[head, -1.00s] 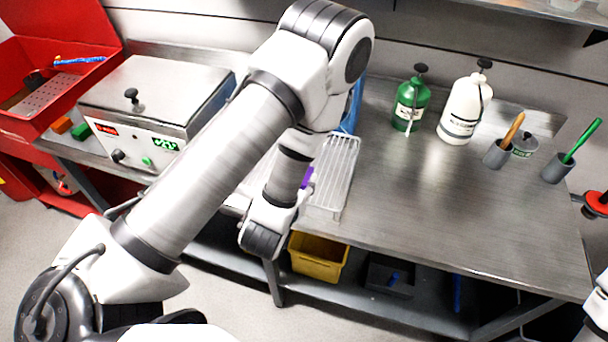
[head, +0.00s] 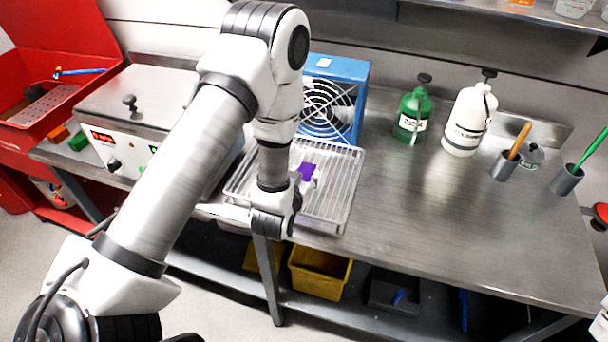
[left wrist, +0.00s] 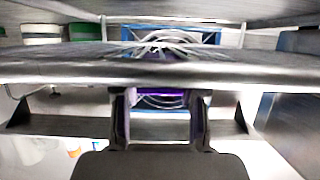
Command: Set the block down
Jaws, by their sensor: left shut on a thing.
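A purple block (head: 307,171) shows over the wire rack (head: 343,190) on the steel bench, just right of my left wrist. My left gripper (left wrist: 158,100) is shut on the block; in the left wrist view, a dark purple strip of the block (left wrist: 160,93) shows between the two fingers. In the head view my wrist hides most of the gripper. I cannot tell whether the block touches the rack. My right gripper is out of view; only a bit of my right arm shows at the lower right edge.
A blue fan unit (head: 340,88) stands behind the rack. A hotplate box (head: 135,110) is at left, beside a red case (head: 60,85). Green (head: 413,115) and white (head: 468,120) bottles stand right of the fan. The bench's right front is clear. Yellow bins (head: 320,272) sit below.

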